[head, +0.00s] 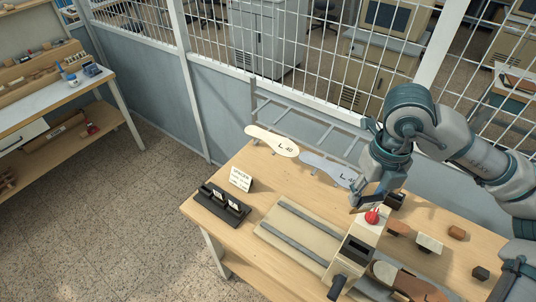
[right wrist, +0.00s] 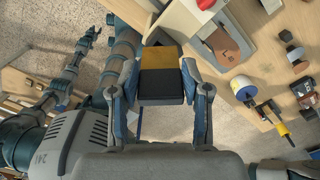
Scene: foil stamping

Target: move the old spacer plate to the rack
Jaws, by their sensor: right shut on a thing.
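My right gripper (head: 364,203) is above the table beside the red knob of the press. In the right wrist view its two fingers (right wrist: 160,88) are shut on a dark plate with a yellow-brown face (right wrist: 160,57), taken to be the old spacer plate. In the head view the gripper mostly hides this plate. The black rack (head: 218,209) stands at the table's left end, apart from the gripper, with several dark pieces with white labels in it. A white spacer sign (head: 241,179) stands behind it. What seems my left gripper (right wrist: 89,37) is small in the right wrist view.
The press's red knob (head: 372,216) is close to my right gripper. Two sole templates (head: 273,140) lie at the back edge by a wire fence. Leather and small blocks (head: 429,243) lie right.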

